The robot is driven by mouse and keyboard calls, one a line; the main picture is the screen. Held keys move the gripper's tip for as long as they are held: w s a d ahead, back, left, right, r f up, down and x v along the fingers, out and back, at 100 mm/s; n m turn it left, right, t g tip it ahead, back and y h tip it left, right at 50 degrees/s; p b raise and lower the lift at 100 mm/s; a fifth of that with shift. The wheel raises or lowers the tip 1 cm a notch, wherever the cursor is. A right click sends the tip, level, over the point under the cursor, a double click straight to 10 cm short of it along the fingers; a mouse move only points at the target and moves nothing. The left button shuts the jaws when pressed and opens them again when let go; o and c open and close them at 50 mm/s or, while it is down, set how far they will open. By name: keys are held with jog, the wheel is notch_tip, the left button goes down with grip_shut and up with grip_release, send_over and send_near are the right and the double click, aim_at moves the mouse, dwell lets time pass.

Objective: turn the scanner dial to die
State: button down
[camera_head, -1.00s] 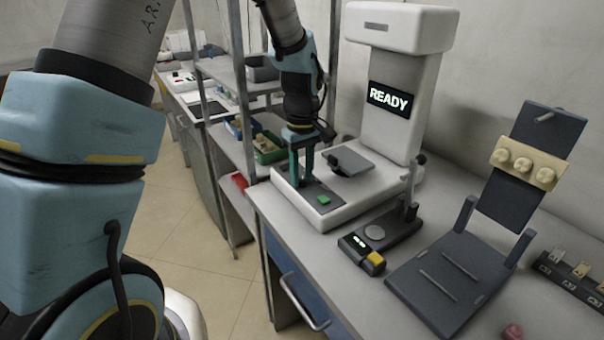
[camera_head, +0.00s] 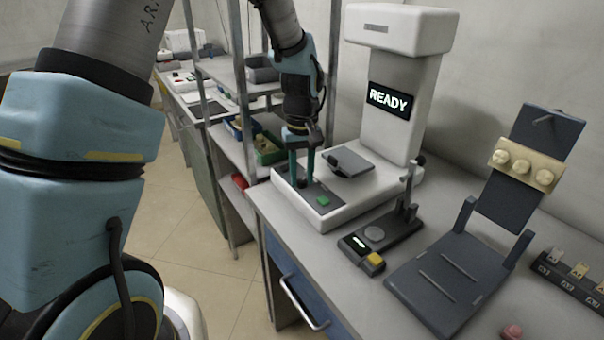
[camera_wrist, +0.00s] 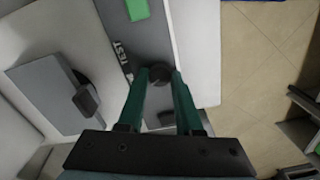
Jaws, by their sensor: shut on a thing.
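The white scanner (camera_head: 395,130) stands on the bench with READY lit on its dark screen (camera_head: 389,99). Its dark control strip (camera_head: 313,196) carries a green button (camera_head: 322,201). My gripper (camera_head: 301,184) points down over the strip's far end. In the wrist view, the green fingertips (camera_wrist: 161,75) are closed on both sides of the dark round dial (camera_wrist: 160,77). A white TEST label (camera_wrist: 122,60) shows beside the dial. Any other label and the dial's pointer mark are hidden or too small to read. The green button (camera_wrist: 137,9) also shows there.
A grey plate (camera_head: 347,162) with a dark part on it lies beside the strip. A small device with a yellow button (camera_head: 375,260) and a dark stand (camera_head: 450,275) are to the right. A metal shelf post (camera_head: 245,100) stands close left of my arm.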

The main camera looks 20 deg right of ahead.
aim_at(302, 180)
jog(key=m, duration=0.4)
jog(key=shift+m+p, duration=0.35)
jog(key=shift+m, duration=0.05)
dwell(0.4)
jog(key=c, duration=0.6)
grip_release()
notch_tip(302, 180, up, 11)
jog(key=shift+f+b, duration=0.1)
jog(key=shift+b, duration=0.75)
